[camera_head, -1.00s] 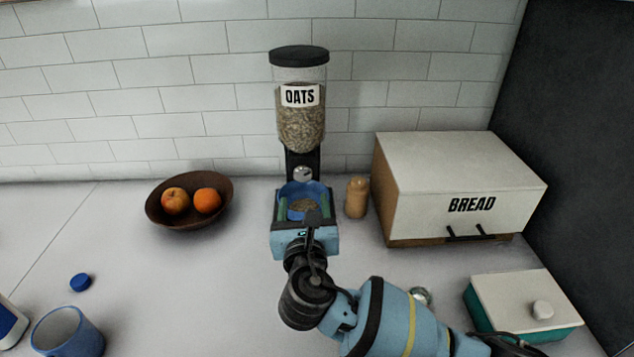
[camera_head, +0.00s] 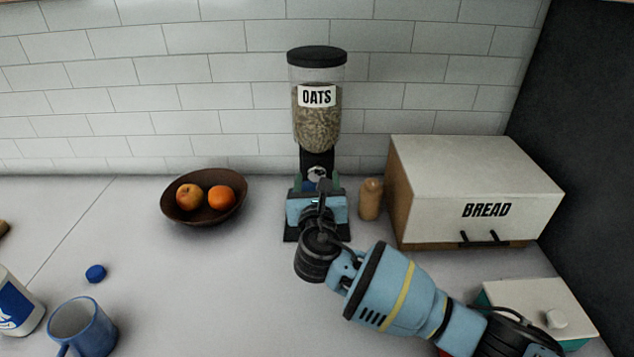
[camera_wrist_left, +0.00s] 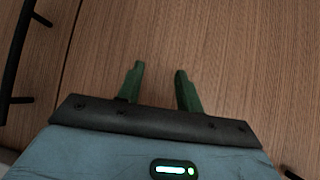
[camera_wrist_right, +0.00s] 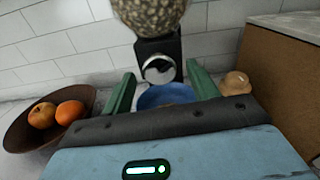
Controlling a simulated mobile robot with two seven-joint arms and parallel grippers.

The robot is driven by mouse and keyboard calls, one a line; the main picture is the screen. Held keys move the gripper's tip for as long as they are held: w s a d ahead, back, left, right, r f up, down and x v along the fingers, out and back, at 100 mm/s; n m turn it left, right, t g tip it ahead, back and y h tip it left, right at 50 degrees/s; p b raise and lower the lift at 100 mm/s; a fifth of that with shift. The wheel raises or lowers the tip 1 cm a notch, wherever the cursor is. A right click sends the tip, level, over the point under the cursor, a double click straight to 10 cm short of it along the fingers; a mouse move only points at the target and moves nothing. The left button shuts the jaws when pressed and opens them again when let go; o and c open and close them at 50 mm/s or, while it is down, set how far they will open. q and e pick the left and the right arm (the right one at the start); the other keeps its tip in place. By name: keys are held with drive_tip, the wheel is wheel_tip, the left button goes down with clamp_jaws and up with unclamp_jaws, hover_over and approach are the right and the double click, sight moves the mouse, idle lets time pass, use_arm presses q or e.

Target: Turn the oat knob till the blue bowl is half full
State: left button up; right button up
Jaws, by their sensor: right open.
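The oat dispenser (camera_head: 317,115) stands against the tiled wall, its clear jar holding oats. Its silver knob (camera_wrist_right: 158,69) is on the black column below the jar and also shows in the head view (camera_head: 317,174). The blue bowl (camera_wrist_right: 165,96) sits below the knob, mostly hidden by my right gripper; a little of its oats shows in the right wrist view. My right gripper (camera_wrist_right: 160,80) is open, with its green fingers apart on either side of the knob in that view. My left gripper (camera_wrist_left: 158,72) is open and empty, facing a brown wood-grain front.
A brown bowl with fruit (camera_head: 204,198) stands left of the dispenser. A wooden shaker (camera_head: 370,200) and the bread box (camera_head: 475,190) stand close on the right. A lidded box (camera_head: 535,310), a blue mug (camera_head: 82,325) and a blue cap (camera_head: 96,273) are nearer.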

drive_tip(key=c, duration=1)
drive_tip(key=m, duration=0.5)
drive_tip(key=shift+a+m, duration=0.1)
drive_tip(key=shift+m, duration=0.3)
drive_tip(key=m, duration=0.5)
drive_tip(key=shift+m, duration=0.4)
drive_tip(key=o, duration=1)
